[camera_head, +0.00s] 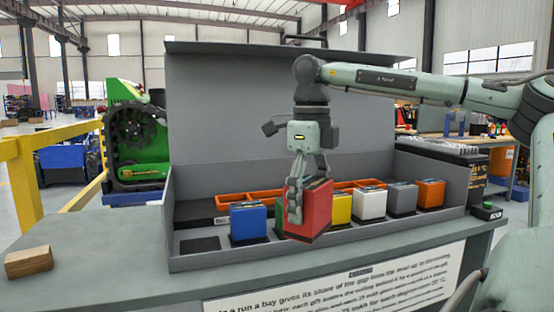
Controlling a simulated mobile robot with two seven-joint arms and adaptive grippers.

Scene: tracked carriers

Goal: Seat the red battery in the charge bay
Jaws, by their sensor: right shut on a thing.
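The red battery (318,208) is between the fingers of my right gripper (303,188), which comes down on it from above. The battery is tilted and held in front of the charging tray's (178,262) row, between the blue battery (248,222) and the yellow battery (340,208). A dark empty bay (200,244) shows at the tray's left end. My left gripper is out of view.
A white battery (370,204), a grey battery (402,197) and an orange battery (430,193) stand to the right in the row. Orange bins (232,197) lie behind. A wooden block (28,262) sits on the bench's left end. A tall grey panel (225,110) stands behind the tray.

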